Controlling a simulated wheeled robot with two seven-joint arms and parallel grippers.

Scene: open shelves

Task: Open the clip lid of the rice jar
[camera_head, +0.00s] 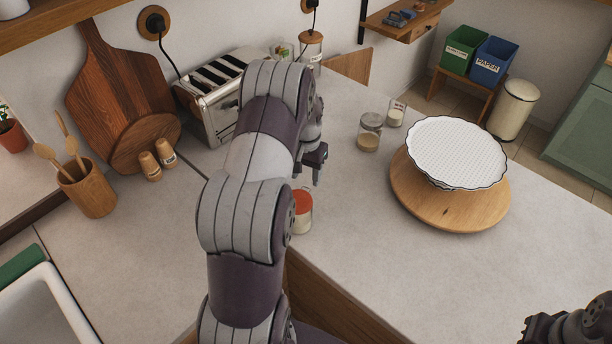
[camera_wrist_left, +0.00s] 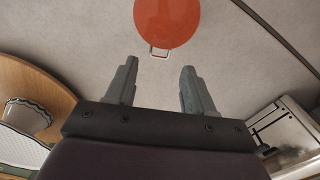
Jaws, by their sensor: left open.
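A jar with a round orange-red lid (camera_head: 302,201) and a pale body stands on the counter, partly hidden behind my left arm. It is probably the rice jar; I read no label. In the left wrist view its lid (camera_wrist_left: 167,20) shows from above, cut by the top edge, and looks closed. A wire clip (camera_wrist_left: 158,52) sticks out from the lid's edge towards my left gripper (camera_wrist_left: 157,76). In the head view the left gripper (camera_head: 318,172) is above the counter beyond the jar. My right gripper (camera_head: 562,328) is partly visible at the lower right corner.
A toaster (camera_head: 214,105) stands behind my left arm. Two glass jars (camera_head: 370,131) stand left of a round wooden board (camera_head: 450,208) bearing a white fluted dish (camera_head: 457,152). A utensil cup (camera_head: 88,190) and wooden shakers (camera_head: 150,167) are at left.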

